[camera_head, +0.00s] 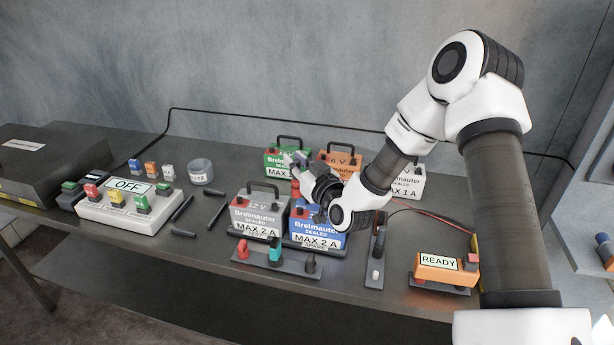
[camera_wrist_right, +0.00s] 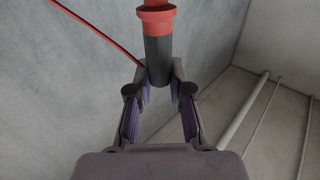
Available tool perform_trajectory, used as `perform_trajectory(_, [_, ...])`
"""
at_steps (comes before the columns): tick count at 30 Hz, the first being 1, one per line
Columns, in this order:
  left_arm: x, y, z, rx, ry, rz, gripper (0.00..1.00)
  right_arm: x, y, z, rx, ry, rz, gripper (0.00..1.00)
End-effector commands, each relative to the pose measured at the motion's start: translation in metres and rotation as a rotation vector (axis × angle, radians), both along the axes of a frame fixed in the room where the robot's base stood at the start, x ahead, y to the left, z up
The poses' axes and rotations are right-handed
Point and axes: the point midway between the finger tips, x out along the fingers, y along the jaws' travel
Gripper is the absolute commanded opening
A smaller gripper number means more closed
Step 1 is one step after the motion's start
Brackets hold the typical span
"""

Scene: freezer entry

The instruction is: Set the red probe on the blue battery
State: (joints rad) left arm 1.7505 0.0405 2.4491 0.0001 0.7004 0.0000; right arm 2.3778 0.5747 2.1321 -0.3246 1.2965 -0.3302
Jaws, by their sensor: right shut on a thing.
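The blue battery (camera_head: 318,226) stands upright in the middle of the bench, labelled MAX 2 A. My right gripper (camera_head: 297,163) is over the back of it, and my wrist hides part of its top. In the right wrist view the gripper (camera_wrist_right: 160,82) is shut on the red probe (camera_wrist_right: 157,22), which has a red collar and a dark grey body. A red cable runs off to the upper left there. In the head view a small red part shows just under the gripper; whether it touches the battery I cannot tell. My left gripper is out of view.
Green (camera_head: 277,161), orange (camera_head: 341,160) and white (camera_head: 411,183) batteries stand behind. A strip with coloured knobs (camera_head: 274,262) lies in front. An orange READY box (camera_head: 442,268) is right; an OFF panel (camera_head: 130,205) is left.

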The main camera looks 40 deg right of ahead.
Motion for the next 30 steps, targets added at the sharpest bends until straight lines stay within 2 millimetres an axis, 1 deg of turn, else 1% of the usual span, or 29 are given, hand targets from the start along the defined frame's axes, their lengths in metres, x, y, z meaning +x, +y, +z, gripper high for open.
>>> perform_trajectory(3, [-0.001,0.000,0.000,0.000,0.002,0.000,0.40,0.003,0.000,0.002,-0.001,0.001,0.006,0.00])
perform_trajectory(13, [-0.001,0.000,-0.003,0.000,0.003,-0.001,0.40,0.003,0.000,0.001,-0.002,0.001,0.005,0.00])
perform_trajectory(17, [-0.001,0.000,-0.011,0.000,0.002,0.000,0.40,0.002,0.000,-0.009,-0.002,0.002,0.005,0.00])
perform_trajectory(24, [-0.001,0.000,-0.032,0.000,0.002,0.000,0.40,0.002,0.000,-0.033,-0.002,0.002,0.005,0.00])
perform_trajectory(27, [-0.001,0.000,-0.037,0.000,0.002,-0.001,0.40,0.002,0.000,-0.038,-0.002,0.001,0.005,0.00])
perform_trajectory(30, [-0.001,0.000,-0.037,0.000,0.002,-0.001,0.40,0.002,0.000,-0.039,-0.002,0.001,0.005,0.00])
